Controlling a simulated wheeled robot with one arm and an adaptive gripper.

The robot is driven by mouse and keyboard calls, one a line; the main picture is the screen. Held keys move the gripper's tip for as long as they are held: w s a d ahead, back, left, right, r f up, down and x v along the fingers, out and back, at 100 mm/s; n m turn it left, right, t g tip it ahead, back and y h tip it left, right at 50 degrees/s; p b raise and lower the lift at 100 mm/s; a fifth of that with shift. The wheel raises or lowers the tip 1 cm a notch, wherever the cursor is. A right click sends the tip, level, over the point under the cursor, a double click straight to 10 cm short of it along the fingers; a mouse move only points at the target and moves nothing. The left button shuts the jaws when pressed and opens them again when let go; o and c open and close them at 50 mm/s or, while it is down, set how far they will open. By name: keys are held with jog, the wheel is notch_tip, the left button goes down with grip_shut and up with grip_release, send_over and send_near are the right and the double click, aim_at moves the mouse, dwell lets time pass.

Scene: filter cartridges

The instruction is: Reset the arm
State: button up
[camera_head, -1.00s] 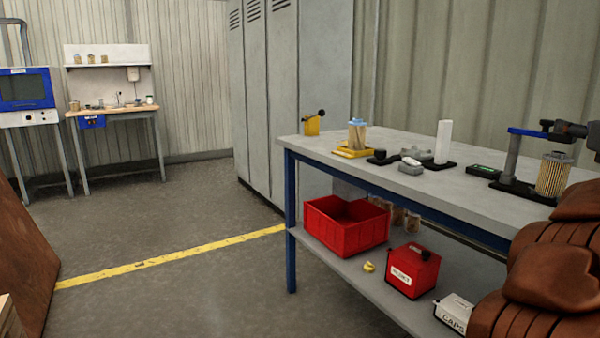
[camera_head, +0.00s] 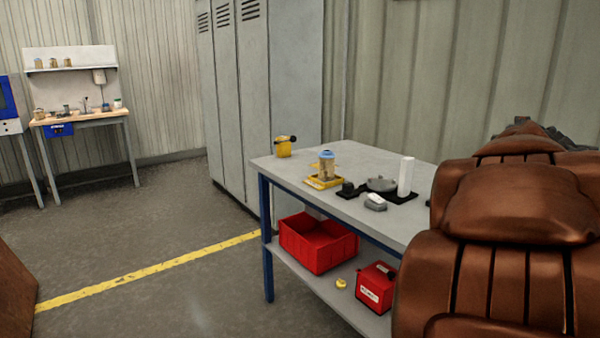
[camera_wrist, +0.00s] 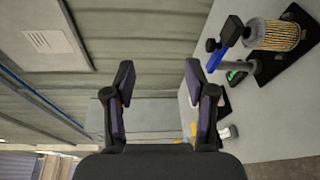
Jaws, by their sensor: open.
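My gripper (camera_wrist: 158,85) shows in the wrist view with its two dark fingers spread apart and nothing between them. It is clear of the workbench (camera_wrist: 285,143), which lies to its right in that view. My brown arm covers the right side of the head view and hides the gripper and the right part of the workbench (camera_head: 345,160).
A red bin (camera_head: 318,248) and red box (camera_head: 376,287) are on the shelf below. Open floor (camera_head: 150,225) lies to the left.

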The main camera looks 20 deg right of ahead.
jog(key=s+a+f+m+g+y+p, duration=0.2)
jog(key=a+f+y+p, duration=0.15)
jog(key=a, duration=0.45)
jog(key=s+a+f+m+g+y+p, duration=0.25)
jog(key=a+f+p, duration=0.25)
jog(key=a, duration=0.3)
jog(key=s+a+f+m+g+y+p, duration=0.1)
jog(key=a+f+m+y+p, duration=0.3)
jog(key=a, duration=0.4)
jog(key=s+a+f+g+y+p, duration=0.2)
jog(key=s+a+g+y+p, duration=0.2)
jog(key=s+a, duration=1.2)
jog(key=a+g+p, duration=0.2)
jog(key=p, duration=0.1)
jog(key=shift+s+p, duration=0.3)
jog(key=shift+p, duration=0.1)
jog(key=shift+f, duration=0.1)
